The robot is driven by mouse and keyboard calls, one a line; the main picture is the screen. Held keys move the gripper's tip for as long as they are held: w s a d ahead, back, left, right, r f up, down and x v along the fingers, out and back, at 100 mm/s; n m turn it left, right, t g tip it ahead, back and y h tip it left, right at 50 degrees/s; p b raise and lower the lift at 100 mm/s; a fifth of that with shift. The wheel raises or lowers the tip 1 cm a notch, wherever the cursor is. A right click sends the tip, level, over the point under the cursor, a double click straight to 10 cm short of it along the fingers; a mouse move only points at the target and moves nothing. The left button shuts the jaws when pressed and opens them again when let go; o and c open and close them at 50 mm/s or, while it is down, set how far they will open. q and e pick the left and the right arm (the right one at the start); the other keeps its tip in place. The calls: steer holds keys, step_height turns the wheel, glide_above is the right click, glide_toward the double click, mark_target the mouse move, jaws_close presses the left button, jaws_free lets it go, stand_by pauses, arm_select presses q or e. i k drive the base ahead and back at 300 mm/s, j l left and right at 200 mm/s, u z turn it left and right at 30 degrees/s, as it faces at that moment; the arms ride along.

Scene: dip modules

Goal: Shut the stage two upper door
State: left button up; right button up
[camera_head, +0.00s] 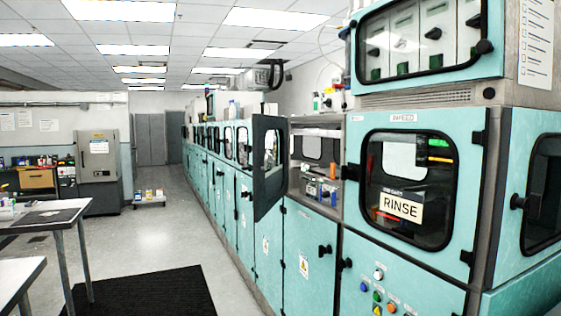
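One upper door (267,192) in the teal machine row stands open, swung out toward the aisle. It is a dark panel with a window, and I see it at a steep angle. To its right, the open upper compartment (301,178) shows a window in its back and several small items inside. No label naming the stage is readable on this door. Neither of my grippers is in view.
The nearest unit, with a closed windowed door (380,220) and a RINSE sign (401,205), stands at the right. A black mat (145,295) lies on the floor at the front. A table (45,217) stands at the left.

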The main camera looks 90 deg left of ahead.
mark_target(269, 187)
steer(key=k+j+u, duration=0.1)
steer(key=j+u, duration=0.15)
steer(key=u, duration=0.2)
steer(key=j+u, duration=0.3)
steer(key=u, duration=0.15)
steer(key=j+u, duration=0.3)
steer(key=u, duration=0.15)
steer(key=j+u, duration=0.3)
steer(key=u, duration=0.15)
steer(key=i+j+u, duration=0.1)
steer(key=j, duration=0.3)
steer(key=i+j+u, duration=0.1)
steer(key=j, duration=0.3)
steer(key=i+j+u, duration=0.1)
steer(key=i+j, duration=0.15)
steer(key=j, duration=0.15)
steer(key=i+j, duration=0.15)
steer(key=j, duration=0.25)
steer(key=u, duration=0.05)
